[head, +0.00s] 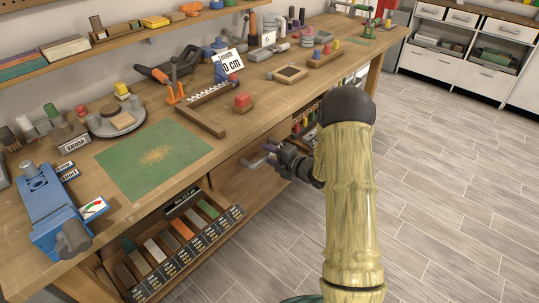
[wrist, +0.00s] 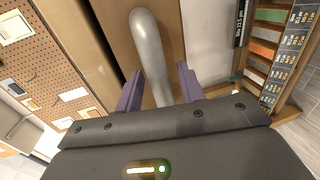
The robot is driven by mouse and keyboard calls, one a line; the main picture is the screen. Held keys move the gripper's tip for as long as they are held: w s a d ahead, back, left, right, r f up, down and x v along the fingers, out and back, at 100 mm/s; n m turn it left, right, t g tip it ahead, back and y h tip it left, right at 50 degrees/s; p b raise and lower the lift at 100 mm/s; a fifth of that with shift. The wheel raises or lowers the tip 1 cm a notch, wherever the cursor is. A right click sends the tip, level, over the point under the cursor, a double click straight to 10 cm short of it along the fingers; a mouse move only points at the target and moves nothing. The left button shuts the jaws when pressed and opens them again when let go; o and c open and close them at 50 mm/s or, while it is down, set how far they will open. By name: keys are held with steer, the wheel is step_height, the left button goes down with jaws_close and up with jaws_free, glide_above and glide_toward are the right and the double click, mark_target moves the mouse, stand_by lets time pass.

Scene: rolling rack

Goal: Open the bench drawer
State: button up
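The bench drawer (head: 236,171) has a plain wooden front under the benchtop, right of the open shelf, and looks closed. Its grey rounded bar handle (wrist: 149,50) shows in the wrist view; in the head view my gripper hides most of it. My gripper (head: 270,154) is at the drawer front. In the wrist view its two purple fingers (wrist: 158,88) are apart, one on each side of the handle. Narrow gaps show between the handle and the fingers, so the gripper is open around it without a visible grip.
The workbench (head: 140,207) top holds a green mat (head: 153,158), a blue vise (head: 52,212) and several tools. Below it, a rack of sanding-type blocks (head: 185,240) sits left of the drawer. The wooden floor (head: 440,190) in front is clear. White cabinets (head: 480,55) stand far right.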

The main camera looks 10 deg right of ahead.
jaws_close()
stand_by(0.3)
